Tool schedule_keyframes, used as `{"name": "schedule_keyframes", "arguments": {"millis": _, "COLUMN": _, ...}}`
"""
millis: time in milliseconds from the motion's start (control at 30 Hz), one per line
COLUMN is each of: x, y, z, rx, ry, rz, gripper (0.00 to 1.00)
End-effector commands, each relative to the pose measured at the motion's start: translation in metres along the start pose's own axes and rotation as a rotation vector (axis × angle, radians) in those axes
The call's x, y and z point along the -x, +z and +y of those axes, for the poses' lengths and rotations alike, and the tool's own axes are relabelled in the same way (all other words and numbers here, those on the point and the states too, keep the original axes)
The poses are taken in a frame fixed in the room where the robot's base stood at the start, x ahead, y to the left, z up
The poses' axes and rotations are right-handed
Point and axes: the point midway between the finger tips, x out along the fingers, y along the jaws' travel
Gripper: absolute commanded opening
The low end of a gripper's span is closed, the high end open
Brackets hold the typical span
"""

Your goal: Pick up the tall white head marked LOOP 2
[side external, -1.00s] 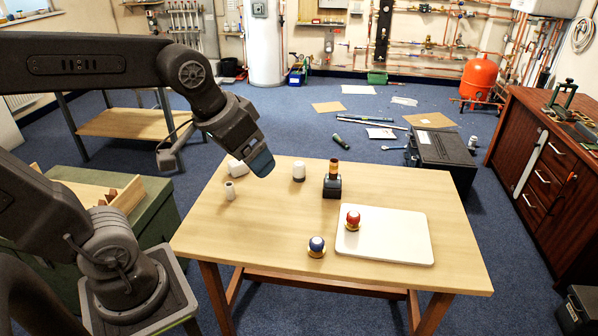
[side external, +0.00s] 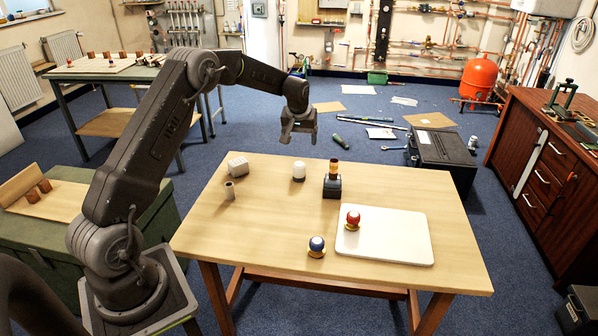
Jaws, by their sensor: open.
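My gripper (side external: 299,138) points down, open and empty, well above the table.
The table's front left is clear.

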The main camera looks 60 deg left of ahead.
Motion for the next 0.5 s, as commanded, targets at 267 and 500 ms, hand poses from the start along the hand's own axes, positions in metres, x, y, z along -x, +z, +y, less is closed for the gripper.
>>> {"name": "schedule_keyframes", "arguments": {"millis": 267, "x": -0.040, "y": -0.006, "z": -0.009, "rx": 0.030, "ry": -0.012, "rz": -0.010, "gripper": 0.77}}
{"name": "schedule_keyframes", "arguments": {"millis": 500, "x": -0.086, "y": -0.006, "z": -0.010, "rx": 0.029, "ry": -0.011, "rz": -0.010, "gripper": 0.77}}
